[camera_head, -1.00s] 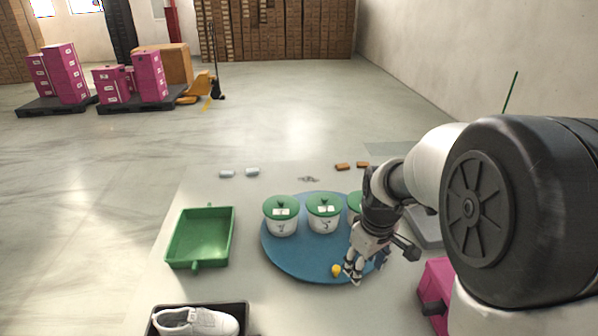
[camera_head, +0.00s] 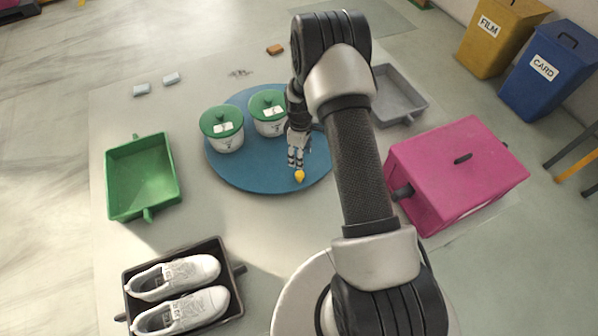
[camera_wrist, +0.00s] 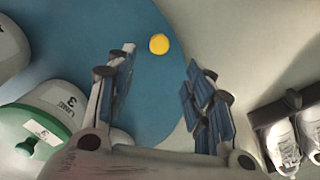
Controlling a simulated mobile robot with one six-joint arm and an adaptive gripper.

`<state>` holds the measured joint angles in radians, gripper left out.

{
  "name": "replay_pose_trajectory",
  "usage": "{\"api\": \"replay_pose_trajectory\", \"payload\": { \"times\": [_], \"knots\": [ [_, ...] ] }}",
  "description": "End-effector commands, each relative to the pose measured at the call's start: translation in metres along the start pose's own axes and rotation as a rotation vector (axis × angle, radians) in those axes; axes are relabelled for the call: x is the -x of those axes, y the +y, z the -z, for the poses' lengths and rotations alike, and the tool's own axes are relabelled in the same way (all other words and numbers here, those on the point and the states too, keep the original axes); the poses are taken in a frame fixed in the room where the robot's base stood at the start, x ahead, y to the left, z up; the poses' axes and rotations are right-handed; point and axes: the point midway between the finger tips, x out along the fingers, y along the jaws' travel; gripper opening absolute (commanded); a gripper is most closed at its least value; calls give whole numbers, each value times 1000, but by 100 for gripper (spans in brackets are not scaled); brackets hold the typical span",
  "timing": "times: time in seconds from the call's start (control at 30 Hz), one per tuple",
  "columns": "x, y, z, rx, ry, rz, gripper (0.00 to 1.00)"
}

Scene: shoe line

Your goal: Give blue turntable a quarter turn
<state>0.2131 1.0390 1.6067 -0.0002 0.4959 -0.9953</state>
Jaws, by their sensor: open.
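The blue turntable (camera_head: 250,178) is a round flat disc on the pale work surface. A small yellow knob (camera_head: 299,176) stands at its near edge. Two white tubs with green lids, one at the left (camera_head: 222,130) and one behind (camera_head: 268,113), stand on it; my arm hides part of its right side. My gripper (camera_head: 296,163) points down over the near part of the disc, right by the knob. In the wrist view the knob (camera_wrist: 159,44) shows between the spread fingers (camera_wrist: 160,65), near their tips. Whether they touch it cannot be told. The gripper is empty.
A green tray (camera_head: 142,212) lies left of the turntable. A dark tray (camera_head: 213,247) with white shoes is in front. A pink box (camera_head: 455,170) and a grey tray (camera_head: 405,110) are at the right. Yellow (camera_head: 500,40) and blue bins (camera_head: 548,75) stand beyond.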

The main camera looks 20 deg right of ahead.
Motion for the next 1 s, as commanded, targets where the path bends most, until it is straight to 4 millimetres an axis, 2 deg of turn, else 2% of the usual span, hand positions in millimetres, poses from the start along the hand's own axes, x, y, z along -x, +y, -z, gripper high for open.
{"api": "replay_pose_trajectory", "payload": {
  "times": [0.03,0.2,0.4,0.5,0.7,1.0],
  "knots": [
    [-15,-1,0,0,-2,2,48],
    [-53,-1,0,0,-2,2,48],
    [-90,-1,0,0,-1,1,48],
    [-103,0,0,0,-1,1,48],
    [-114,0,0,-1,0,-1,48],
    [-114,0,0,-1,0,-1,46]
  ]
}}
